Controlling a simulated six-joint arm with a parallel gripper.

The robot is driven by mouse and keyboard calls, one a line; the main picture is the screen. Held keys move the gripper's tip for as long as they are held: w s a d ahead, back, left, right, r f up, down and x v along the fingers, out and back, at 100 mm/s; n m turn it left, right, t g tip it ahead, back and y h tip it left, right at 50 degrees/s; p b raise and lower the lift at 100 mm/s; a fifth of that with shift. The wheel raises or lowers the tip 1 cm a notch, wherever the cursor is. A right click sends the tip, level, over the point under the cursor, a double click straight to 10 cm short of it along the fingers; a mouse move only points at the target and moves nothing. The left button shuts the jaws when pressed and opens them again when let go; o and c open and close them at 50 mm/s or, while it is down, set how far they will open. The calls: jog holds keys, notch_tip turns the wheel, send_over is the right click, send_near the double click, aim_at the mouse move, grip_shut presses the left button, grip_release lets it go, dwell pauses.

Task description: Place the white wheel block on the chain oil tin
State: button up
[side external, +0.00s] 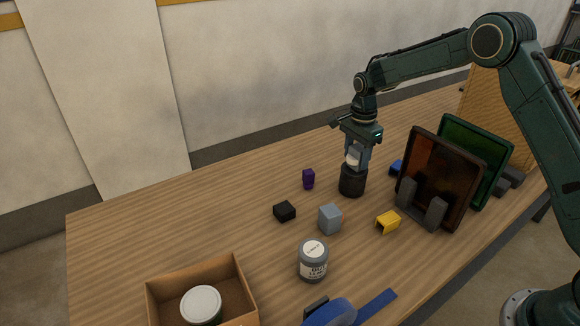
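My gripper (357,158) points straight down over a short black cylinder (352,183). A small white piece (351,160), probably the white wheel block, shows at its fingertips, just above or on the cylinder's top. The fingers partly hide it, and I cannot tell whether they are closed on it. A grey tin (313,265) with a pale lid and a label stands upright near the front. Another tin with a white lid (201,303) is inside the cardboard box. The labels are too small to show which is the chain oil tin.
A cardboard box (246,281) is at front left. A black block (284,211), grey-blue cube (330,219), purple piece (308,178) and yellow piece (388,222) lie around the middle. Upright panels (440,180) stand right of the gripper. A blue tool (335,313) lies at the front. The left tabletop is clear.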

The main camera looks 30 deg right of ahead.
aim_at(358, 148)
jog(key=shift+o, duration=1.1)
jog(key=shift+r, duration=0.1)
notch_tip(358, 148, up, 12)
jog(key=shift+f, duration=0.2)
jog(key=shift+r, duration=0.3)
